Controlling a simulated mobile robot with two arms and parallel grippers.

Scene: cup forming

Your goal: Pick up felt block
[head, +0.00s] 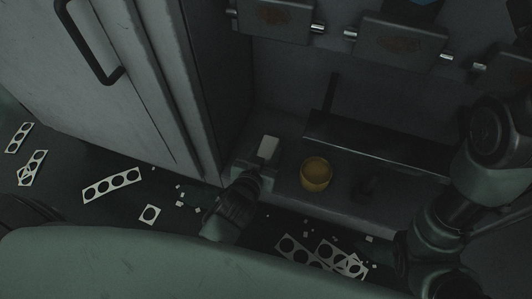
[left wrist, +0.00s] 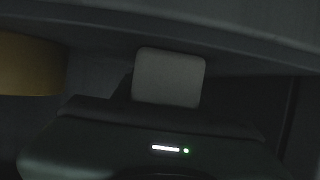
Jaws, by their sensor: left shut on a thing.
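The felt block (head: 268,147) is a small pale block with rounded corners. In the head view it sits at the tip of my left gripper (head: 260,164), over the left end of the grey ledge. In the left wrist view the felt block (left wrist: 168,77) stands up from the dark gripper body (left wrist: 168,112), its lower part hidden. My left gripper is shut on it. I cannot tell whether the block touches the ledge. My right arm shows at the right of the head view, but its gripper is not visible.
A yellow round container (head: 317,181) stands on the ledge right of the block; it also shows in the left wrist view (left wrist: 30,66). A dark bar (head: 375,139) runs behind. A cabinet (head: 140,75) stands left. Punched strips (head: 112,185) and scraps litter the floor.

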